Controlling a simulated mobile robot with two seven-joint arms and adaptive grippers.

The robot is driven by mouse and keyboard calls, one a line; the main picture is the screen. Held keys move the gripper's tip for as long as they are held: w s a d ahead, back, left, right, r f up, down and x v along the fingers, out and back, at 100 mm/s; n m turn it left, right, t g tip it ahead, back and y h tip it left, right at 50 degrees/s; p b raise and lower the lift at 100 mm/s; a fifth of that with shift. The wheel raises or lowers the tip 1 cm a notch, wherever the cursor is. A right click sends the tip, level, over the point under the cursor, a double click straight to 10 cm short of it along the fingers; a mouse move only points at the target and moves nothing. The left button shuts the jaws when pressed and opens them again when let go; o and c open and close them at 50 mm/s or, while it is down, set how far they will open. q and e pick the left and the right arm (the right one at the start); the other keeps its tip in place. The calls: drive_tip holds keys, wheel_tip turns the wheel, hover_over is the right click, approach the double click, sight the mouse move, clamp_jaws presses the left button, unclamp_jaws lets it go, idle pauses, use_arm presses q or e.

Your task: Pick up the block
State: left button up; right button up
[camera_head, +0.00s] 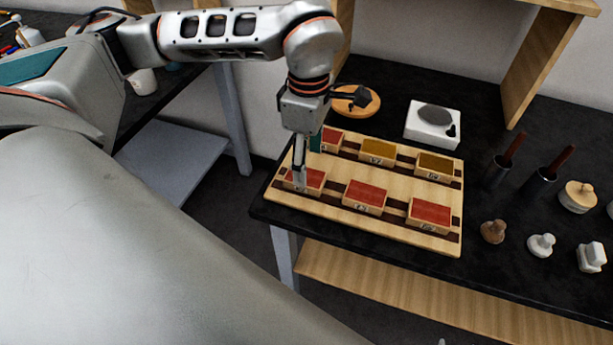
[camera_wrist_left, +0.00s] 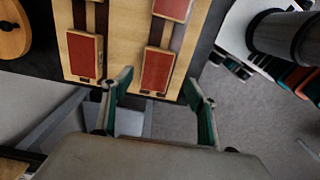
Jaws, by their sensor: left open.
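Several small wooden blocks with coloured tops sit in two rows on a light wooden board (camera_head: 400,228). The front row has a red block (camera_head: 314,180) at the left, a red block (camera_head: 365,194) in the middle and a red block (camera_head: 430,213) at the right. The back row has a red block (camera_head: 332,137) and two ochre ones. My left gripper (camera_head: 304,165) points down over the front-left red block, partly hiding it. In the left wrist view my open gripper (camera_wrist_left: 160,80) has its fingertips either side of that block's near end (camera_wrist_left: 157,68); contact is unclear. My right gripper is not in view.
The black table's edge runs close along the board's front and left.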

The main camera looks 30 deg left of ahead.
use_arm(q)
drive_tip(key=f, duration=0.2)
drive_tip(key=a+f, duration=0.1)
drive_tip(key=f, duration=0.1)
drive_tip(key=shift+w+f, duration=0.15)
drive_tip(key=shift+f, duration=0.6)
drive_tip(key=c, duration=1.2)
